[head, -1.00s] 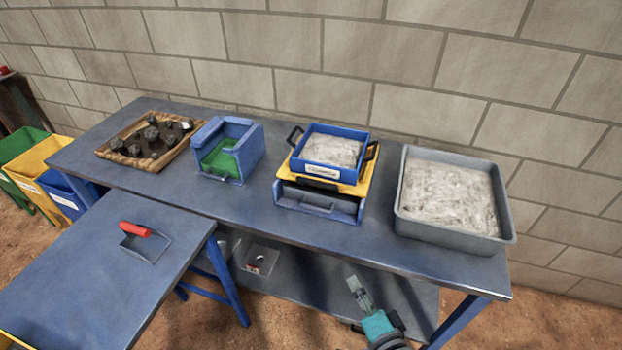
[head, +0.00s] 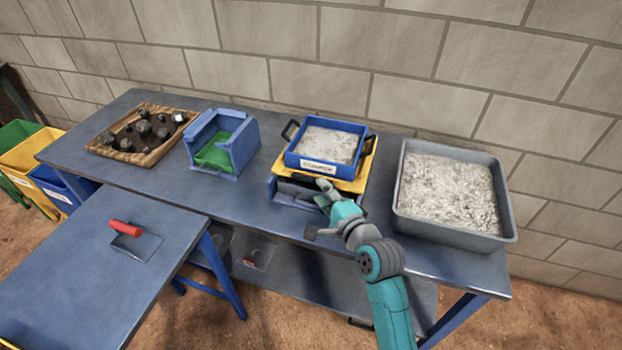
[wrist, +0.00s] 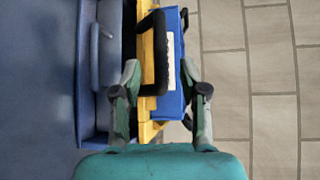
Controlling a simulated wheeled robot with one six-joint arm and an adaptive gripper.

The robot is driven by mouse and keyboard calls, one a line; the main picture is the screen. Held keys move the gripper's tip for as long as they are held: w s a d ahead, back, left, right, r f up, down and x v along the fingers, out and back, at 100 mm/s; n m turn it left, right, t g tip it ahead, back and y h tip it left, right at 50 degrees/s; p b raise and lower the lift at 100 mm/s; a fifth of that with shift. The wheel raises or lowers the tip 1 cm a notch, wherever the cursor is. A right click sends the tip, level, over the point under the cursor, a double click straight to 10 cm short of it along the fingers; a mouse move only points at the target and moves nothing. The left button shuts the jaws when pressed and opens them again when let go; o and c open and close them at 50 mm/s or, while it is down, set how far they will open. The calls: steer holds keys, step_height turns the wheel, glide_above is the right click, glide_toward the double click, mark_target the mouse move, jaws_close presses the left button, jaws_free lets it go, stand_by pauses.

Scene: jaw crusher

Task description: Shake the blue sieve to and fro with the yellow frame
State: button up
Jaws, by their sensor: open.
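The blue sieve (head: 293,160) holds grey grit and has a white label on its front and black side handles. It sits on the yellow frame (head: 368,163); both stand on the table. In the wrist view the sieve (wrist: 170,101) and the yellow frame (wrist: 147,43) lie side by side, with a thick black handle (wrist: 161,50) in front. My gripper (head: 325,191) is at the front of the frame. In the wrist view my gripper (wrist: 160,76) is open, its fingers on either side of the black handle. I cannot tell whether they touch it.
A blue tray (head: 283,187) is under the frame. A grey tub (head: 455,236) of grit stands close on the right. A blue box with a green inside (head: 240,155) and a wooden tray of rocks (head: 101,150) are left. A red-handled scoop (head: 125,229) lies on the near table.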

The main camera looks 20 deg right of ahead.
mark_target(313, 182)
steer(key=x, duration=0.6)
steer(key=shift+w+a+f, duration=0.1)
steer(key=shift+w, duration=0.2)
jaws_close()
steer(key=shift+s, duration=0.1)
